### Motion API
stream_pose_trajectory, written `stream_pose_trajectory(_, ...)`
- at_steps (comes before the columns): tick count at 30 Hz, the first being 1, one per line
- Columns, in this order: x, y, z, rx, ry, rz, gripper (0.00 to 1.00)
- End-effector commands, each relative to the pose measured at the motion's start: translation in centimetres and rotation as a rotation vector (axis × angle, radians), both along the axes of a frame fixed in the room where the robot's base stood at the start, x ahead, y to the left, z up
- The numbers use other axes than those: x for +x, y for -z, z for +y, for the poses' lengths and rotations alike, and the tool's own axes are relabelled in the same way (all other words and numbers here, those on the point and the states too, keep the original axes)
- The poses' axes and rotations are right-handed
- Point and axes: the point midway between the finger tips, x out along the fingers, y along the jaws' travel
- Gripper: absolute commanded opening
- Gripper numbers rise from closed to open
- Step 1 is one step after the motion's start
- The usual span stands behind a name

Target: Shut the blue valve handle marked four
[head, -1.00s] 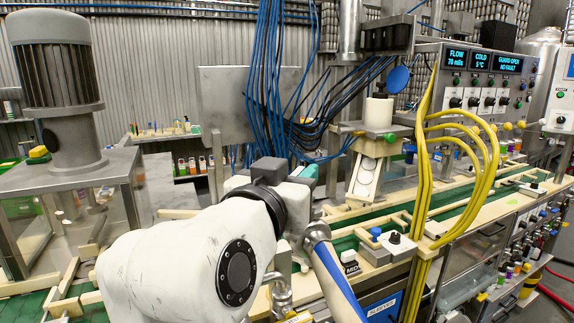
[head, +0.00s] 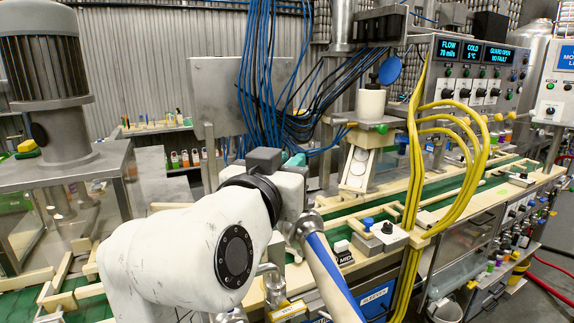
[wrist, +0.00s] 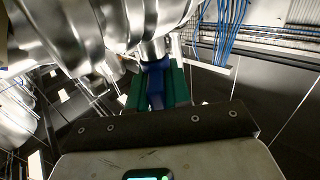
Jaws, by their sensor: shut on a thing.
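In the wrist view my gripper (wrist: 157,78) has its green fingers closed on both sides of a blue handle (wrist: 155,88). The handle runs between the fingers up to a shiny metal fitting (wrist: 153,48). No marking can be read on it, so I cannot tell its number from these frames.
A blue and cream pipe (head: 333,278) slants just right of my arm. Yellow hoses (head: 414,170) hang further right, in front of the green conveyor (head: 435,192). Large shiny metal bodies (wrist: 75,35) crowd the upper left of the wrist view.

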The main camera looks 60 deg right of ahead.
Motion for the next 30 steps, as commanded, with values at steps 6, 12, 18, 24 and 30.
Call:
stream_pose_trajectory(6, 0.10, 0.13, 0.01, 0.001, 0.027, -0.001, 0.00)
stream_pose_trajectory(12, 0.13, 0.32, -0.03, 0.000, 0.125, 0.000, 0.00)
stream_pose_trajectory(18, 0.12, 0.36, -0.07, -0.001, 0.286, 0.000, 0.00)
stream_pose_trajectory(24, 0.12, 0.22, -0.07, -0.002, 0.459, 0.001, 0.00)
stream_pose_trajectory(30, 0.09, 0.10, -0.04, -0.002, 0.609, 0.001, 0.00)
